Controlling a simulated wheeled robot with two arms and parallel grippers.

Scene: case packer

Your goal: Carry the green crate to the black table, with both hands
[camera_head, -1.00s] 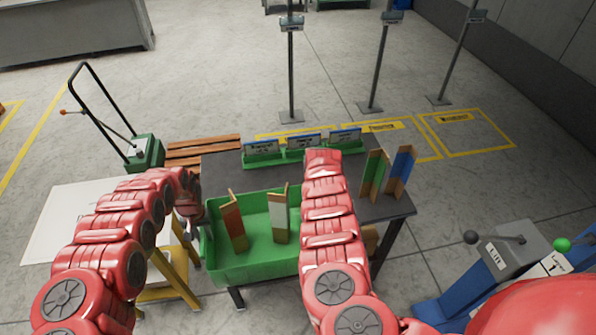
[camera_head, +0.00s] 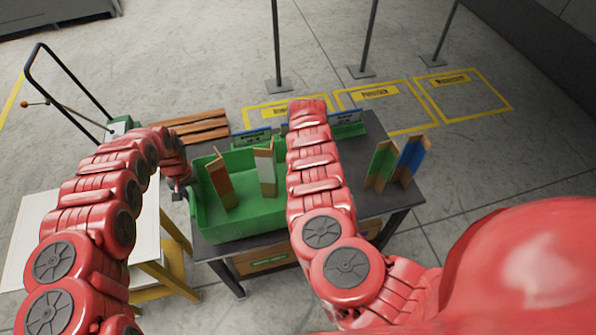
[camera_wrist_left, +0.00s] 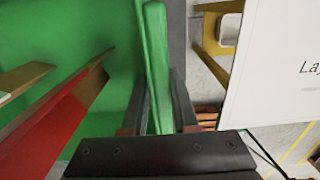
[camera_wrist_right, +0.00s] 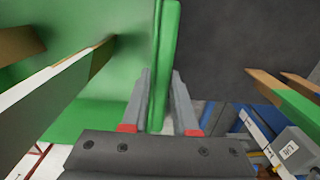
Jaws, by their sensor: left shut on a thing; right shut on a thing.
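The green crate (camera_head: 240,222) is over the left part of the black table (camera_head: 375,200); I cannot tell whether it touches the top. It holds a red-faced board (camera_head: 221,182) and a white-faced board (camera_head: 266,170), both leaning. My left gripper (camera_head: 186,189) is at the crate's left wall; the left wrist view shows its fingers (camera_wrist_left: 158,105) shut on the rim (camera_wrist_left: 157,60). My right gripper is hidden behind its arm in the head view. In the right wrist view its fingers (camera_wrist_right: 158,105) are shut on the opposite rim (camera_wrist_right: 165,50).
A green-faced board (camera_head: 381,163) and a blue-faced board (camera_head: 409,160) stand at the table's right end. Small labelled green holders (camera_head: 252,140) line its back edge. A white-topped yellow stand (camera_head: 30,235) is left. A pallet (camera_head: 195,128) lies behind.

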